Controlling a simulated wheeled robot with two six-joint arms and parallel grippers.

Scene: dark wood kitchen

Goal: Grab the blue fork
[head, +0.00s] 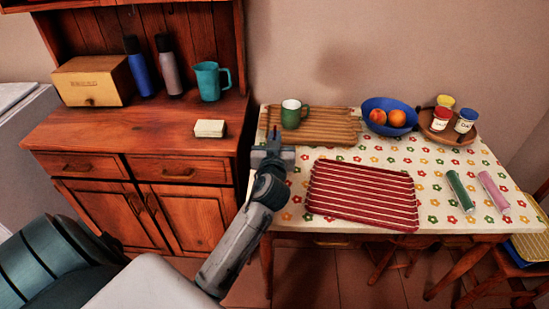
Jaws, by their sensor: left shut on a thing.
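My left gripper (273,139) is over the left edge of the flowered table, in front of the wooden slatted board. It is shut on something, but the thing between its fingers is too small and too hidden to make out. I cannot make out a blue fork anywhere in the head view. My right gripper is not in view.
The table (445,222) holds a slatted board (335,138) with a green mug (291,116), a red striped mat (361,193), a blue fruit bowl (378,103), a round tray with jars (425,121), and a green (460,190) and a pink roll (493,190). A wooden cabinet (185,205) stands left.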

